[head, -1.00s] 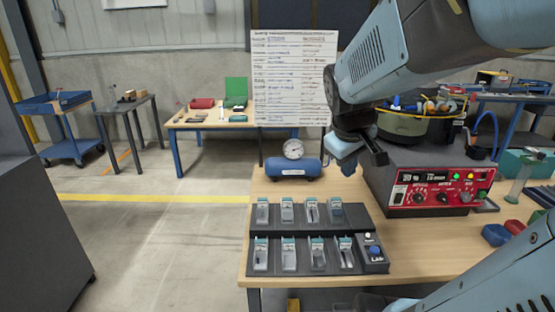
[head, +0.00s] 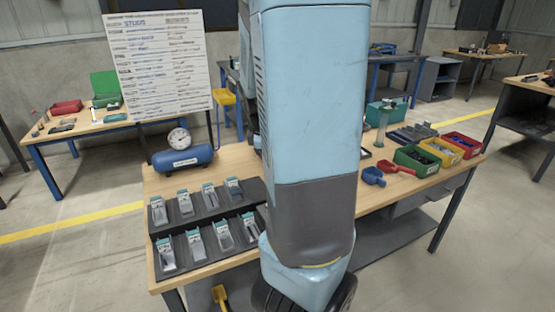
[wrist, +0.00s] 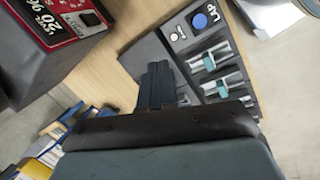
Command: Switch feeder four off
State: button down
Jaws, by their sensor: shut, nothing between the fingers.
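The red control panel (wrist: 62,18) of the feeder's grey control box shows in the top left of the wrist view, upside down, with a display reading about 20 %. Only part of the panel is in the picture, and its power switch cannot be made out. In the head view my arm hides the box and the feeder bowl. My gripper (wrist: 158,80) is shut and empty in the wrist view. It points over the bench between the control box and the dark tray rack, apart from both. My gripper is hidden behind my arm in the head view.
The dark rack (head: 206,225) of several clear-fronted holders lies at the bench's left; its blue button (wrist: 200,20) shows in the wrist view. A blue air tank (head: 183,158) with a gauge stands behind it. Green (head: 415,162), yellow and red bins stand at right. A whiteboard (head: 160,65) stands behind.

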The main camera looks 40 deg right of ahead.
jog(key=s+d+f+n+t, duration=0.1)
jog(key=d+n, duration=0.1)
jog(key=d, duration=0.5)
jog(key=d+n+t+y, duration=0.1)
jog(key=d+n+t, duration=0.1)
jog(key=d, duration=0.4)
jog(key=shift+s+d+f+n, duration=0.35)
jog(key=shift+s+f+n, duration=0.05)
jog(key=shift+n, duration=0.2)
jog(key=shift+w+f, duration=0.1)
jog(key=shift+f, duration=0.05)
jog(key=w+d+f, duration=0.1)
jog(key=w+f, duration=0.6)
jog(key=f, duration=0.1)
jog(key=shift+w+d+f, duration=0.2)
jog(key=shift+w+d, duration=0.15)
jog(key=shift+d, duration=0.05)
dwell(0.7)
jog(key=shift+w, duration=0.1)
